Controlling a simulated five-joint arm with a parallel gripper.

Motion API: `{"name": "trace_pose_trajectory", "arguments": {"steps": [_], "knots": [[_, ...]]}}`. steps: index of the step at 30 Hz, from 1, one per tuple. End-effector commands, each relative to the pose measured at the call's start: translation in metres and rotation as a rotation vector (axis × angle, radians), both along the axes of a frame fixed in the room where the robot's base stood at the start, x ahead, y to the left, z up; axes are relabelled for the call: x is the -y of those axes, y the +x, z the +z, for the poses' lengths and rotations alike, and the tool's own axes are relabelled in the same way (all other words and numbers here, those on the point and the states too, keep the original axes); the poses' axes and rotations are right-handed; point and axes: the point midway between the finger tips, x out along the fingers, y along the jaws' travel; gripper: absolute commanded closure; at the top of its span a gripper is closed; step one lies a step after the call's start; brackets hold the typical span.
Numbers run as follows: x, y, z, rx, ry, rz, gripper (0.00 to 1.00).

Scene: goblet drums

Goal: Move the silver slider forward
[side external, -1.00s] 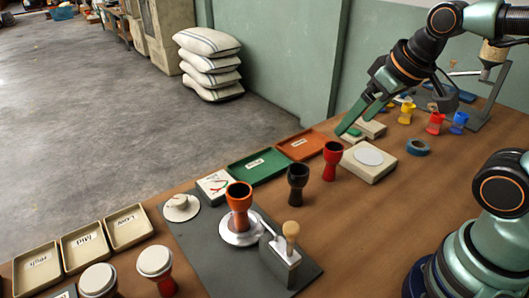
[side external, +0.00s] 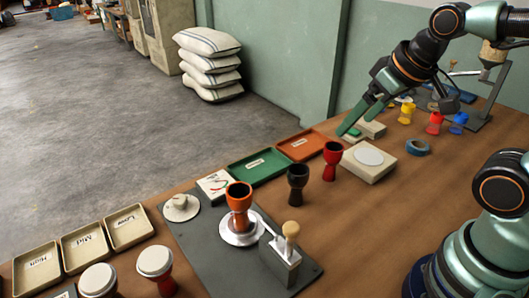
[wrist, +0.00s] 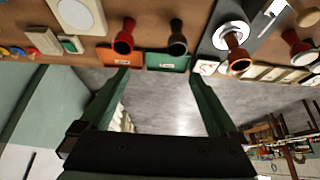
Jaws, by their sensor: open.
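I see no part that I can surely name as the silver slider. Silver metal shows on the round plate (side external: 243,236) under an orange goblet drum, and on the lever (side external: 272,232) of a grey box (side external: 283,262) with a wooden knob (side external: 291,230). My gripper (side external: 357,122) is far from these, in the air near the back edge of the table, beside a small box with a green top. In the wrist view my gripper (wrist: 158,75) has its fingers spread, with nothing between them.
A black goblet (side external: 298,180), a red goblet (side external: 332,160) and a beige box with a pale disc (side external: 369,155) stand mid-table. Green (side external: 258,165) and orange (side external: 304,145) trays line the back edge. Beige trays (side external: 84,243) sit at left. Bare table lies at front right.

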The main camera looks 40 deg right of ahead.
Motion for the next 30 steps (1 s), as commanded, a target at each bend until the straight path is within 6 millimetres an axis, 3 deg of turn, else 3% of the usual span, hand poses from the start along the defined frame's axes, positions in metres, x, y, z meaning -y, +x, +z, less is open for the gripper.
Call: {"name": "trace_pose_trajectory", "arguments": {"steps": [12,13,15,17,20,23,30], "knots": [[0.000,0.000,0.000,0.000,0.000,0.000,0.04],[0.000,0.000,0.000,0.000,0.000,0.000,0.08],[-0.001,0.000,0.000,-0.002,0.003,-0.002,0.34],[-0.006,0.001,0.002,-0.011,0.015,-0.010,0.36],[-0.023,0.002,0.005,-0.052,0.064,-0.051,0.36],[-0.052,0.002,0.010,-0.127,0.132,-0.132,0.36],[-0.134,-0.012,0.024,-0.336,0.227,-0.413,0.36]]}}
